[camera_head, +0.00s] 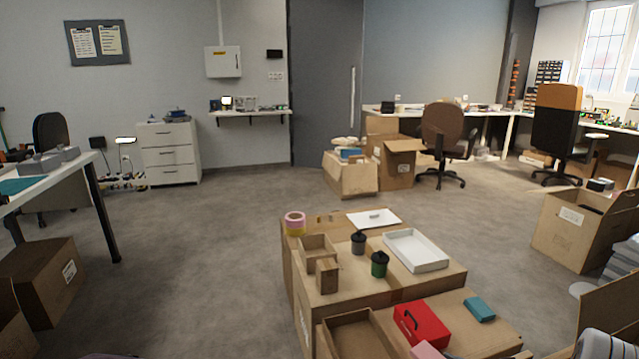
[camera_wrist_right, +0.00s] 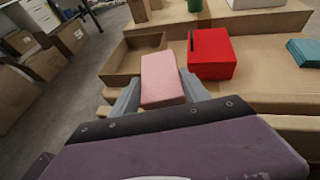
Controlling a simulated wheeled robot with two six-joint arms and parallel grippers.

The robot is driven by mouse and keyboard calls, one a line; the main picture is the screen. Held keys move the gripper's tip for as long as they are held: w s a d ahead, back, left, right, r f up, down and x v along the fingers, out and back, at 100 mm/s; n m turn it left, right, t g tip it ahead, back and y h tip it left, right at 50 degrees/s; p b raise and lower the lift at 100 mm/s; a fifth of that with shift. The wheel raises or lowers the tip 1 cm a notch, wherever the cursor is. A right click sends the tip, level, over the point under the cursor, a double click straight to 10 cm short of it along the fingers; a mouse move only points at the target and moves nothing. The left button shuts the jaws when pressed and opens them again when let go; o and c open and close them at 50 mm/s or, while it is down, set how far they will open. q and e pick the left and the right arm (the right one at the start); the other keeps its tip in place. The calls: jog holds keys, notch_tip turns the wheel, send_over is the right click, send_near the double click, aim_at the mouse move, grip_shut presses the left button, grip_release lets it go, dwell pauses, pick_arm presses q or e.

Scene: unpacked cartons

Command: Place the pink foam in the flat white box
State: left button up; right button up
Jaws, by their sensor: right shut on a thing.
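The pink foam (camera_wrist_right: 162,80) is a small pale pink block held between the grey fingers of my right gripper (camera_wrist_right: 161,90) in the right wrist view. Its end also shows at the bottom edge of the head view (camera_head: 426,351), in front of the red box. The flat white box (camera_head: 416,251) is a shallow open tray on the cardboard carton at right of centre. It looks empty and lies farther back than the foam, beyond the red box. My left gripper is not seen.
A red box (camera_head: 421,322) with a dark handle and a teal block (camera_head: 479,309) lie on the front carton. A green canister (camera_head: 379,264) and a grey canister (camera_head: 358,243) stand left of the white box. An open cardboard tray (camera_head: 357,336) is front left.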

jog(key=s+a+r+n+g+y, duration=0.2)
jog(key=s+a+n+g+y, duration=0.15)
jog(key=s+a, duration=0.8)
notch_tip(320, 180, up, 33)
jog(key=w+n+p, duration=0.1)
jog(key=p, duration=3.7)
jog(key=shift+a, duration=0.35)
jog(key=shift+w+y, duration=0.1)
jog(key=shift+y, duration=0.25)
